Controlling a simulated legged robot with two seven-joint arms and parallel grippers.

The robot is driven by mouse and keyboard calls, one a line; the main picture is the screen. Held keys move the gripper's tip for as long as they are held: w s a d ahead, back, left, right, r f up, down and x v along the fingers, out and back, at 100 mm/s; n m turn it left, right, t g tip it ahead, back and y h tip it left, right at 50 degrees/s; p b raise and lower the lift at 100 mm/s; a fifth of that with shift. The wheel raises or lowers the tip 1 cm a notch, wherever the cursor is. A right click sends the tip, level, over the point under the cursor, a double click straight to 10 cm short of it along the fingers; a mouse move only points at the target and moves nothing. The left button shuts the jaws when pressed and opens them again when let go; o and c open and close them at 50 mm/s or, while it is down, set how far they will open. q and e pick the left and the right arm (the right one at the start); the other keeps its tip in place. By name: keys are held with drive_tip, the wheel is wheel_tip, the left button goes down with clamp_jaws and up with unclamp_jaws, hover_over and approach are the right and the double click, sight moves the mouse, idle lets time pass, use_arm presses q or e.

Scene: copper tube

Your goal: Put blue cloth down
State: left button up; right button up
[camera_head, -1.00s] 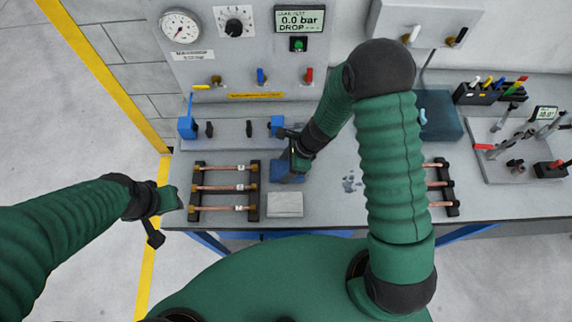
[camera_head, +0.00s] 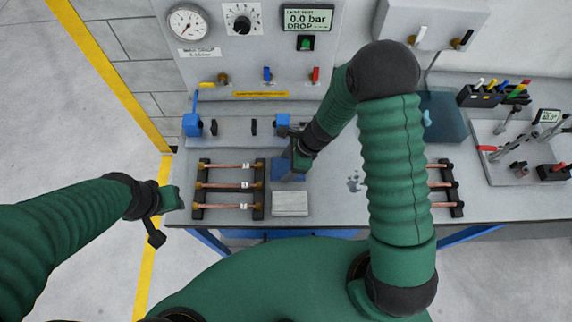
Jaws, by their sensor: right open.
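The blue cloth (camera_head: 283,170) lies on the grey bench top, just right of the left rack of copper tubes (camera_head: 228,185) and behind a pale grey block (camera_head: 290,203). My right gripper (camera_head: 291,157) is directly above the cloth, at its back edge, and is open. The gripper hides part of the cloth, and I cannot tell whether the fingers touch it. My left gripper (camera_head: 172,198) is beside the bench's left edge, away from the cloth; its fingers are too small to read.
A blue clamp fixture (camera_head: 190,125) stands behind the left rack. A second tube rack (camera_head: 445,187) is partly hidden by my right arm. A dark blue bin (camera_head: 443,117), a pen holder (camera_head: 493,95) and a tool plate (camera_head: 520,145) are to the right. Dark spots (camera_head: 353,182) mark the bench.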

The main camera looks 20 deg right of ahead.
sight(287, 167)
use_arm(q)
drive_tip(key=shift+d+f, duration=0.1)
drive_tip(key=shift+f, duration=0.05)
use_arm(e)
drive_tip(key=shift+s+d+f, duration=0.25)
drive_tip(key=shift+s+f, duration=0.25)
drive_tip(key=shift+f, duration=0.1)
drive_tip(key=shift+r, duration=0.2)
drive_tip(key=r, duration=0.1)
drive_tip(key=d+r+p, duration=0.1)
drive_tip(key=r, duration=0.2)
drive_tip(key=shift+w+d+r+p, duration=0.25)
drive_tip(key=shift+w+p, duration=0.05)
drive_tip(key=shift+w, duration=0.05)
drive_tip(key=s+d+r+n+t+h, duration=0.1)
drive_tip(key=s+d+r+n+h, duration=0.15)
drive_tip(key=s+r+n, duration=0.6)
drive_tip(key=s+d+r+n+h, duration=0.25)
drive_tip(key=r+n, duration=0.35)
drive_tip(key=n, duration=0.7)
use_arm(q)
drive_tip(key=b+x, duration=0.4)
drive_tip(key=b, duration=0.1)
drive_tip(key=shift+s+d, duration=0.1)
drive_tip(key=shift+s, duration=0.1)
use_arm(e)
drive_tip(key=x, duration=0.6)
drive_tip(key=shift+w+f+y, duration=0.2)
drive_tip(key=shift+f+y, duration=0.05)
drive_tip(key=shift+y, duration=0.15)
